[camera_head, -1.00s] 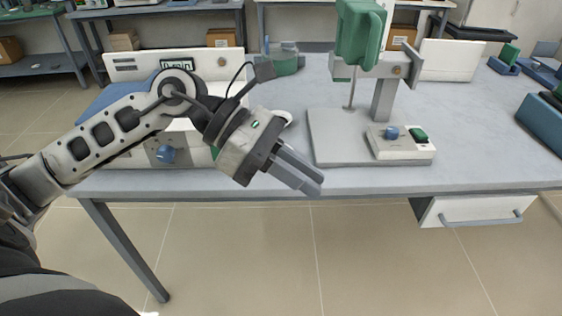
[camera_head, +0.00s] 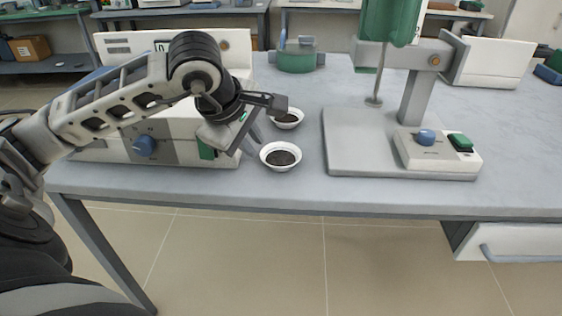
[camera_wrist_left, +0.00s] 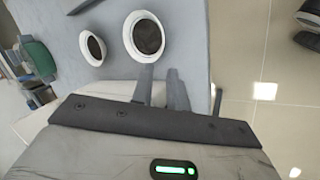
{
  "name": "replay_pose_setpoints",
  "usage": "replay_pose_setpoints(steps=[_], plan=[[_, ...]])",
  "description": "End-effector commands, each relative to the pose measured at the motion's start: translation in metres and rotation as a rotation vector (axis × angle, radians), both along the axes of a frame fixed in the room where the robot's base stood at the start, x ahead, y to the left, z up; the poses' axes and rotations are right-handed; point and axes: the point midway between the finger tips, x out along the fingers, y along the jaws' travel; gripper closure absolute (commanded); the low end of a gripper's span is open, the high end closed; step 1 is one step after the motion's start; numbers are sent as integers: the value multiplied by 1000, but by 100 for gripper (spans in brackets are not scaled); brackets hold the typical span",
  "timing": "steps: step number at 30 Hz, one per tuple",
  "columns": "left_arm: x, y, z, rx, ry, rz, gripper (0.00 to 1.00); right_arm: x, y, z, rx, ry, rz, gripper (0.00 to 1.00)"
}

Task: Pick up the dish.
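Two small white dishes with dark contents stand on the grey table between the furnace and the stirrer. The front dish (camera_head: 281,167) is fully in view in the head view; the back dish (camera_head: 297,123) is partly covered by my arm. In the left wrist view, the larger, nearer dish (camera_wrist_left: 130,37) lies just beyond the fingertips and the other dish (camera_wrist_left: 86,47) is to its left. My left gripper (camera_head: 257,145) is just left of the front dish, above the table, its fingers (camera_wrist_left: 161,71) apart with nothing between them. My right gripper is out of view.
A white furnace (camera_head: 180,155) with a blue knob stands left, close under my left arm. A stirrer with a flat base (camera_head: 350,150) stands right of the dishes. A green round pot (camera_head: 297,61) is behind. The table's front edge is near the front dish.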

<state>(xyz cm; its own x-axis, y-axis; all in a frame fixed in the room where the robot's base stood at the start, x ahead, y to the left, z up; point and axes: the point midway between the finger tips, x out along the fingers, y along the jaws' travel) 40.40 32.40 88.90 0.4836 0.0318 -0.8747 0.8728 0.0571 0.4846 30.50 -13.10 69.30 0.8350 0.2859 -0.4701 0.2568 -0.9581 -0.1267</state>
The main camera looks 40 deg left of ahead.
Motion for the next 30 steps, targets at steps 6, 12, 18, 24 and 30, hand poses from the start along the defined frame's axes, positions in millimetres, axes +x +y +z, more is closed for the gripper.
replay_pose_setpoints(steps=[6,12,18,24,30], plan=[[14,0,-25,-1,1,0,84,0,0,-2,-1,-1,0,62],[21,1,-39,-3,3,-1,84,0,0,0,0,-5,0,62],[36,2,-65,-3,2,1,84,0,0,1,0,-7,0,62],[41,3,-73,0,0,-1,84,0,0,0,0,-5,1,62],[41,3,-72,0,0,-1,100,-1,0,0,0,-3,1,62]])
